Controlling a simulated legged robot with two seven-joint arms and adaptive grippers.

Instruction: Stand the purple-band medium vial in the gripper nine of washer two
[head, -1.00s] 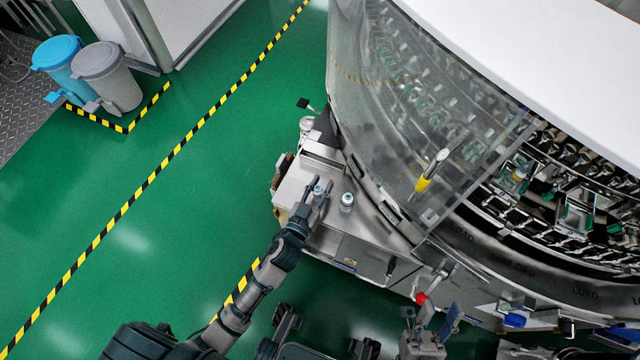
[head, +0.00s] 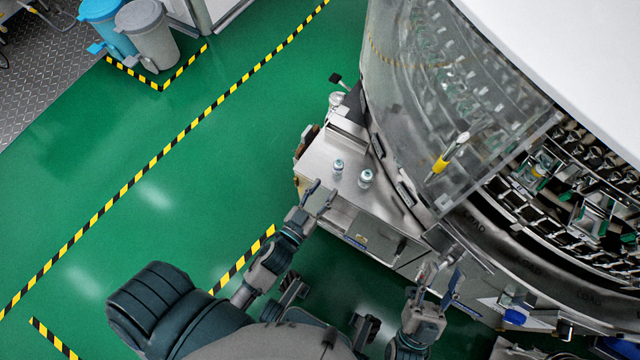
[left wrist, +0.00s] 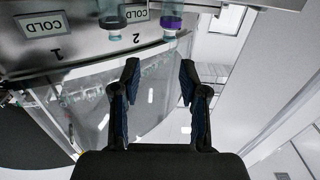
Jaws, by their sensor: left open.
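The purple-band vial (left wrist: 172,20) stands at the top of the left wrist view, beyond my left fingers and a little right of their middle. In the head view two small vials (head: 338,165) (head: 366,178) stand on the metal shelf; I cannot tell there which is purple. My left gripper (head: 318,197) is open and empty, short of the vials; its fingers (left wrist: 157,85) show apart. My right gripper (head: 438,282) looks open and empty at lower right. The washer (head: 500,235) has a ring of metal grippers (head: 570,190).
A curved clear guard (head: 430,110) covers the ring's left part; the right part is exposed. A yellow-handled part (head: 445,160) sits on the guard. Plates marked COLD (left wrist: 42,25) lie beside the vials. Green floor (head: 200,200) is free on the left.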

